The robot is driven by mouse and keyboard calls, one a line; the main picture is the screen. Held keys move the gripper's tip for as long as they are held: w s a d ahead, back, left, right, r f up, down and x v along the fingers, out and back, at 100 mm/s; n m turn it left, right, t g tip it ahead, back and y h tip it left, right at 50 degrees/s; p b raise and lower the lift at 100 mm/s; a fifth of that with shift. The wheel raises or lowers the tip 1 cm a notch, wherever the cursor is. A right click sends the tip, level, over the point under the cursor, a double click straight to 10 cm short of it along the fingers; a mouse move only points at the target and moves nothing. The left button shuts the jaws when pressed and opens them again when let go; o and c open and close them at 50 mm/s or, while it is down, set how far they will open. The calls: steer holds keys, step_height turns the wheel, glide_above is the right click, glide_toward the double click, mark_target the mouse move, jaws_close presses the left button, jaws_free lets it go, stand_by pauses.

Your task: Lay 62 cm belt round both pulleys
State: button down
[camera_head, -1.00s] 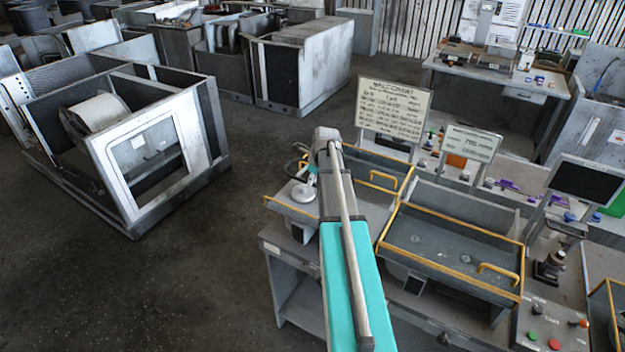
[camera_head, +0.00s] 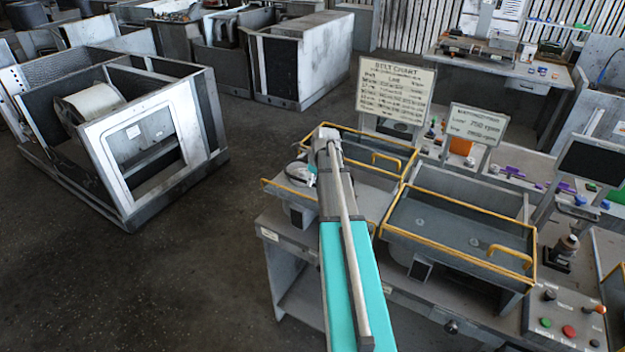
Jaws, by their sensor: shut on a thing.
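My arm (camera_head: 345,250) reaches forward from the bottom middle over the bench. Its wrist end (camera_head: 325,140) is above the left yellow-edged tray. A pale rounded part of the arm's end (camera_head: 300,174) shows just left of the wrist. My gripper's fingers cannot be made out, nor anything between them. I cannot make out the 62 cm belt or either pulley. A grey open-framed blower housing (camera_head: 200,115) stands on the floor at the left, with a pale drum (camera_head: 88,105) inside. A sign headed "BELT CHART" (camera_head: 395,92) stands behind the trays.
A yellow-edged tray (camera_head: 445,247) sits on the bench right of my arm. The floor (camera_head: 180,270) between housing and bench is clear.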

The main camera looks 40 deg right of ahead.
mark_target(310, 193)
steer(key=shift+f+b, duration=0.45)
steer(key=shift+f, duration=0.2)
steer(key=shift+s+f+b, duration=0.15)
steer(key=shift+f+b, duration=0.9)
stand_by(2.0)
steer(key=c, duration=0.7)
jaws_free()
steer(key=shift+o, duration=0.2)
steer(key=shift+r, duration=0.15)
steer(key=shift+r+p, duration=1.1)
steer(key=shift+p, duration=0.2)
steer(key=shift+r, duration=0.1)
steer(key=shift+r+p, duration=2.45)
steer(key=shift+p, duration=0.05)
